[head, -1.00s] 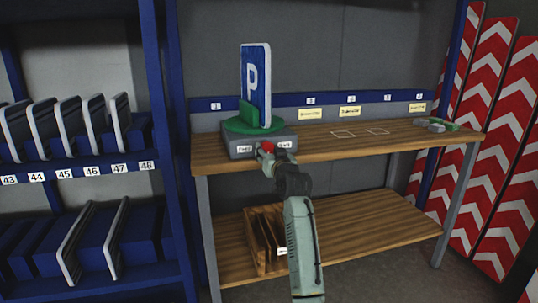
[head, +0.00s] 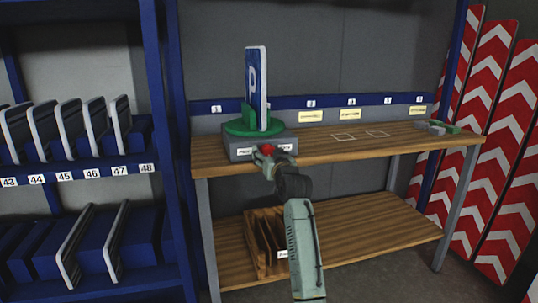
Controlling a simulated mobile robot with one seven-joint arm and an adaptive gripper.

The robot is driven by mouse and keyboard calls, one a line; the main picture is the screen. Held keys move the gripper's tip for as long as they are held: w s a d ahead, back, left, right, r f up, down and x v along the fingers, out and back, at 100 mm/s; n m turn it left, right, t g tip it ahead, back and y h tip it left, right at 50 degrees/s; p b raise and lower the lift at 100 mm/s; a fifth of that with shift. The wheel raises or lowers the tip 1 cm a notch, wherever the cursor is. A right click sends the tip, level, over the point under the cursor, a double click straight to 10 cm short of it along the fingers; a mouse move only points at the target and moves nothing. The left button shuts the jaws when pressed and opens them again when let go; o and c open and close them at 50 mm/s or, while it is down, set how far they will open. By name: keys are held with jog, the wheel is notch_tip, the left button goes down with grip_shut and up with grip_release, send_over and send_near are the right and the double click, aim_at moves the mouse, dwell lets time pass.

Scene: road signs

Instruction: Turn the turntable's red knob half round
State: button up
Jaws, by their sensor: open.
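The turntable has a grey box base (head: 240,141) with a green disc (head: 238,128) on top, at the left end of the wooden workbench. A blue parking sign (head: 263,90) with a white P stands upright on the disc, turned partly edge-on, with a green block (head: 248,117) beside it. The red knob (head: 267,148) is on the front of the base, between two white labels. My gripper (head: 267,153) is open right at the knob, its fingers spread to either side; I cannot tell whether they touch it. The gripper hides part of the base front.
The bench top (head: 345,147) is mostly clear, with two marked squares in the middle. A small grey-green object (head: 437,128) lies at its right end. A wooden rack (head: 253,245) stands on the lower shelf. A blue sign rack (head: 163,130) stands close on the left.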

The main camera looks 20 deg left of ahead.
dwell(0.3)
jog(key=v, duration=1.2)
